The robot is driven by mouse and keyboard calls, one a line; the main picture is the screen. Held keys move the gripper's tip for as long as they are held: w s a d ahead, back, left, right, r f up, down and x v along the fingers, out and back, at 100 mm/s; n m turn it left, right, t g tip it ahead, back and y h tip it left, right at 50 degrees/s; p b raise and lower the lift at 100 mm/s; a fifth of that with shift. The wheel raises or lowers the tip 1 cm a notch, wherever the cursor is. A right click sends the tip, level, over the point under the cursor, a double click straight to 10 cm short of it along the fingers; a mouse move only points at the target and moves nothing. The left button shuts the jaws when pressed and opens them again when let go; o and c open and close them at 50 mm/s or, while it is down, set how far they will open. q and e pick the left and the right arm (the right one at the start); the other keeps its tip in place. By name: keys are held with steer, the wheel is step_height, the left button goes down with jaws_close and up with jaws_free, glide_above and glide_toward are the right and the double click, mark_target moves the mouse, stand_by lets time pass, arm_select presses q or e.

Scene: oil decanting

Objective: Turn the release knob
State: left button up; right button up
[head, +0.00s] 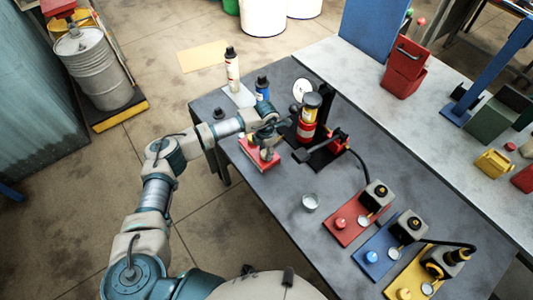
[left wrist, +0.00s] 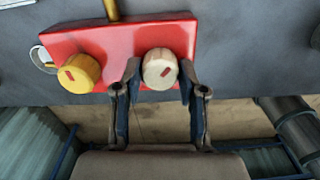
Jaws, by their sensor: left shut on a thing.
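A red control box (left wrist: 120,35) sits at the table's edge. It carries a cream knob (left wrist: 160,68) with a red mark and a yellow knob (left wrist: 78,73) with a red mark, to the left of the cream one in the left wrist view. My left gripper (left wrist: 160,78) has its fingers on either side of the cream knob and is shut on it. In the head view, my left gripper (head: 267,138) is above the red box (head: 257,161) and hides much of its top. Which knob is the release one is not labelled. My right gripper is not in view.
A red and yellow cylinder (head: 307,120) stands on a black stand behind the box. Bottles (head: 232,70) stand at the table's far left. The front middle of the table is clear.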

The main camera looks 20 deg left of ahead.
mark_target(265, 151)
arm_select(q)
steer(key=shift+s+f+m+b, duration=0.1)
steer(key=shift+f+m+b, duration=0.4)
steer(key=shift+m, duration=0.4)
steer(key=m+b, duration=0.2)
steer(key=m, duration=0.1)
steer(key=m+b, duration=0.2)
steer(key=m, duration=0.1)
steer(key=shift+r+m, duration=0.2)
steer(key=shift+m, duration=0.1)
steer(key=shift+a+r+m+b, duration=0.15)
steer(key=shift+m+b, duration=0.35)
steer(key=shift+m, duration=0.4)
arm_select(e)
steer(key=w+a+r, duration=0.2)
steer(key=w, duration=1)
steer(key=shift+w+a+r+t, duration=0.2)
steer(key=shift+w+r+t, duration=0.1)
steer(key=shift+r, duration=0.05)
arm_select(q)
steer(key=o, duration=1.1)
steer(key=shift+o, duration=0.2)
steer(key=shift+r, duration=0.2)
step_height(265, 151, up, 12)
steer(key=shift+w+f, duration=0.2)
steer(key=shift+f, duration=0.05)
